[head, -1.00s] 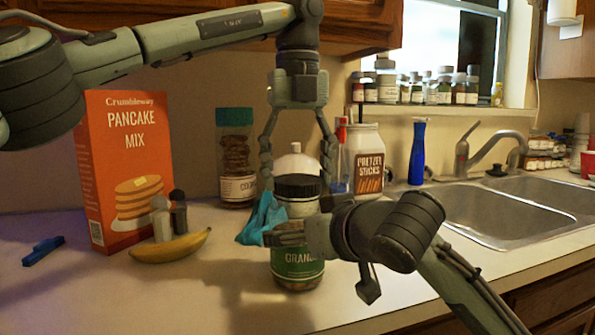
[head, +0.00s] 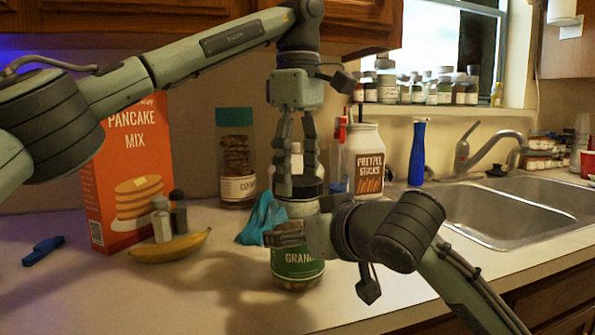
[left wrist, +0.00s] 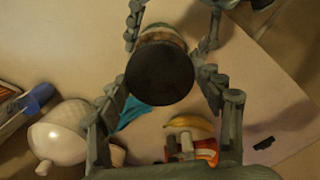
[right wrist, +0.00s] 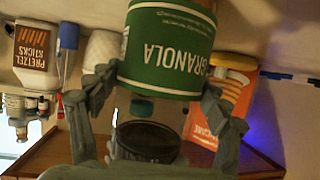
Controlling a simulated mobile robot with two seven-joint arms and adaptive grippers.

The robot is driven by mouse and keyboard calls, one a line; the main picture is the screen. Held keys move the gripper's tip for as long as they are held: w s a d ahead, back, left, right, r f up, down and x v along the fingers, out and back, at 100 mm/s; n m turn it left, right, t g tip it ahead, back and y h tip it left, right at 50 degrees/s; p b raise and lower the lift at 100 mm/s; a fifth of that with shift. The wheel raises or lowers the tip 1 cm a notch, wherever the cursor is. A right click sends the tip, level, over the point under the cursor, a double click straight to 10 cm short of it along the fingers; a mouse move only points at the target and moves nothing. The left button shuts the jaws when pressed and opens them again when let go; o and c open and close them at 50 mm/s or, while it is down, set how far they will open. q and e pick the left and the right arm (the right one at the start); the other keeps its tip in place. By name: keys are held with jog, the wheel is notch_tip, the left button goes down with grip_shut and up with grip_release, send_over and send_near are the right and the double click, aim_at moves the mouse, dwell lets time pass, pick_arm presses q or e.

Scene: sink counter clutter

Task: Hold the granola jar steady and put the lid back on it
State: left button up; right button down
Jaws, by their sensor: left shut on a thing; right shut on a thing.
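The granola jar (head: 298,268) stands upright on the counter, with a green label. My right gripper (head: 287,234) is shut around its upper body; the green label also shows upside down in the right wrist view (right wrist: 165,52). The black lid (head: 299,186) sits at the top of the jar, and its round top shows in the left wrist view (left wrist: 160,73). My left gripper (head: 297,190) points straight down from above and is shut on the lid, a finger on each side. I cannot tell whether the lid is fully seated.
A blue cloth (head: 262,222) lies close to the jar's left. A banana (head: 170,247), two shakers and a pancake mix box (head: 125,195) stand farther left. A cookie jar (head: 237,160) and pretzel jar (head: 366,155) are behind. The sink (head: 505,215) is right.

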pick_arm(q)
jog(key=o, duration=1.4)
jog(key=shift+r, duration=3.75)
pick_arm(e)
grip_release()
jog(key=shift+s, duration=0.1)
jog(key=v, duration=1.2)
